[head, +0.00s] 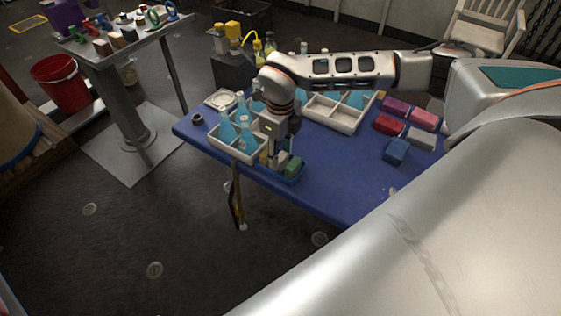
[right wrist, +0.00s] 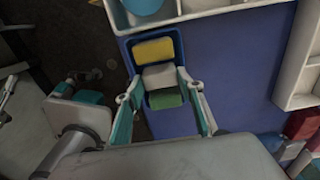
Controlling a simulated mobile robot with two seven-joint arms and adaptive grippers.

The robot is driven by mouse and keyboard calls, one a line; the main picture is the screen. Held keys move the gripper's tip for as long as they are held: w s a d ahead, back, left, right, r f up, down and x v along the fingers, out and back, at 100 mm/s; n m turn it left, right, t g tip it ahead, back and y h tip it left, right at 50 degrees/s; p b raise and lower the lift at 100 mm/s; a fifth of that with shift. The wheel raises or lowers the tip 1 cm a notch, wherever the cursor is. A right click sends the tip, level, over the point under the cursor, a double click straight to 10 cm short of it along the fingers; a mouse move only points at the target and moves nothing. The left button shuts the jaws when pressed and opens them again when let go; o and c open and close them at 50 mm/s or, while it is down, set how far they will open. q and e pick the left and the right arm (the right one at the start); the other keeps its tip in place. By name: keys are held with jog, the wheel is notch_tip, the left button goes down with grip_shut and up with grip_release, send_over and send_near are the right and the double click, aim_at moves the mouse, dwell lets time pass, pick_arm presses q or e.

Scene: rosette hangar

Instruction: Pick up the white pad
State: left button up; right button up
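The white pad (right wrist: 159,77) lies in a small blue tray (right wrist: 124,50), between a yellow pad (right wrist: 153,50) and a green pad (right wrist: 165,98). My right gripper (right wrist: 160,80) is open, with one finger on each side of the white pad; I cannot tell whether they touch it. In the head view my right gripper (head: 276,152) is low over the tray and hides most of it; the green pad (head: 293,167) shows beside it. White and teal parts at the left of the right wrist view look like my left gripper (right wrist: 84,84); its opening is unclear.
A white crate (head: 226,151) with blue-liquid flasks stands close beside the tray. Red, pink, grey and blue blocks (head: 397,150) lie at the right. The front of the blue table (head: 330,185) is clear.

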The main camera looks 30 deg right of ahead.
aim_at(280, 157)
jog(key=shift+c, duration=0.3)
jog(key=shift+r, duration=0.45)
notch_tip(280, 157, up, 19)
jog(key=p, duration=0.2)
jog(key=shift+c, duration=1)
